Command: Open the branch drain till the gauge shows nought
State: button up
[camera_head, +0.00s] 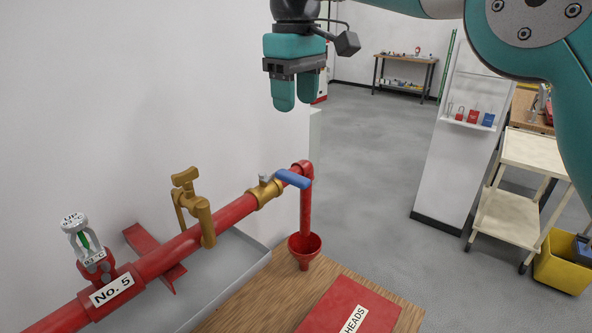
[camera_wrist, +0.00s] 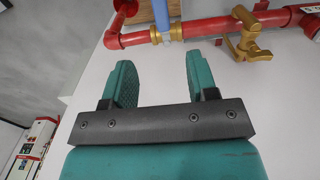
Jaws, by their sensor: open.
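A red branch pipe (camera_head: 238,210) labelled "No. 5" runs along the white wall. Near its far end is a brass valve (camera_head: 264,192) with a blue lever (camera_head: 294,179); the lever lies across the pipe. Beyond it the pipe turns down over a red funnel (camera_head: 304,246). My gripper (camera_head: 296,103) is open and empty, above and apart from the lever, fingers down. In the wrist view, my gripper (camera_wrist: 158,75) has its fingers apart, with the blue lever (camera_wrist: 168,22) beyond them. No gauge dial can be made out in either view.
A red "HEADS" box (camera_head: 350,308) lies on the wooden bench (camera_head: 246,310). A trolley (camera_head: 520,165) and yellow bucket (camera_head: 562,264) stand right.

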aim_at(296, 177)
notch_tip(296, 177, down, 15)
jog(key=p, duration=0.3)
grip_shut()
